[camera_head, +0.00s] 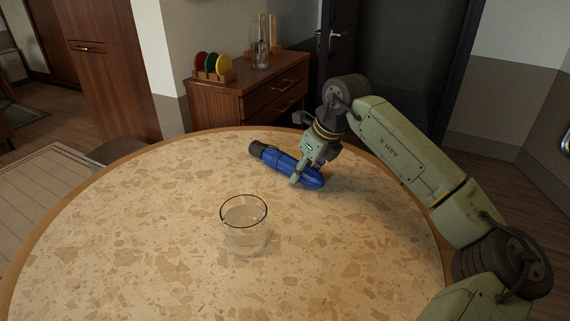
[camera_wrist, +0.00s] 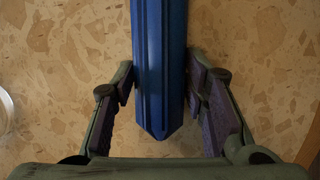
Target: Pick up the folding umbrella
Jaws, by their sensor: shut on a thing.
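The folding umbrella (camera_head: 275,160) is blue with a dark handle end. It lies at the back of the round speckled table (camera_head: 150,230), pointing from back left to front right. My gripper (camera_head: 297,177) reaches down over it near its blue end and is shut on it. In the wrist view the umbrella (camera_wrist: 160,50) runs lengthwise between the two finger pads of my gripper (camera_wrist: 160,88), its pointed end towards the palm. Whether it touches the table or hangs just above it, I cannot tell.
A clear drinking glass (camera_head: 244,228) stands on the table in front of the umbrella, apart from it. Behind the table is a wooden cabinet (camera_head: 225,105) with a rack of coloured discs (camera_head: 213,66) and a glass jar (camera_head: 261,55). The table's left side is clear.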

